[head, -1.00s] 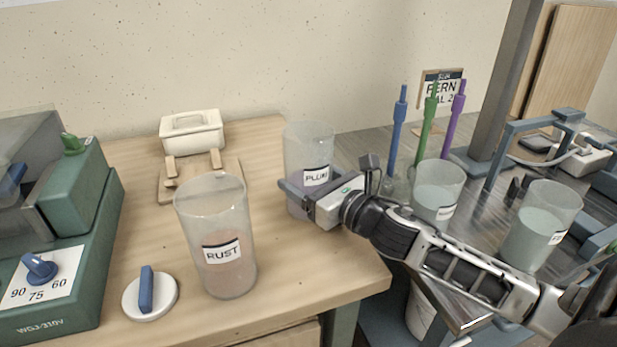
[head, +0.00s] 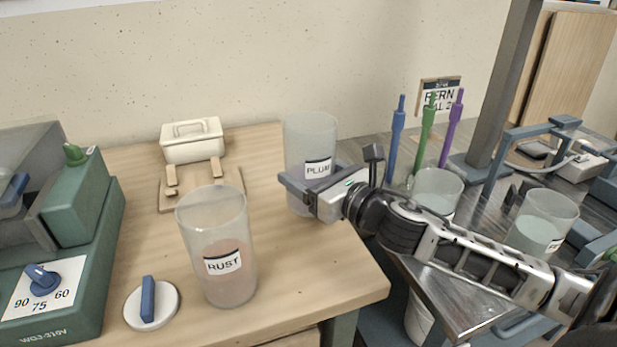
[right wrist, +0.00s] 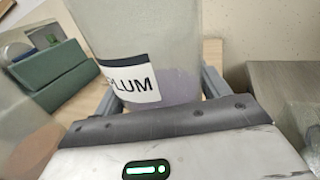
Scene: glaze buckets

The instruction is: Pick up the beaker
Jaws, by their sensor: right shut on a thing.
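The clear beaker labelled PLUM (head: 311,139) stands upright at the back right of the wooden table, with purple contents low inside. It also shows in the right wrist view (right wrist: 140,40), between the fingers. My right gripper (head: 302,187) reaches in from the right and is shut on the PLUM beaker, with the fingers around its lower part. A second clear beaker labelled RUST (head: 216,238) stands upright nearer the front, with brownish-pink contents, apart from the gripper. My left gripper is not in view.
A white lidded box (head: 192,140) and a wooden stand (head: 200,190) are at the back. A green machine (head: 75,225) and a round white dial (head: 151,306) are at left.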

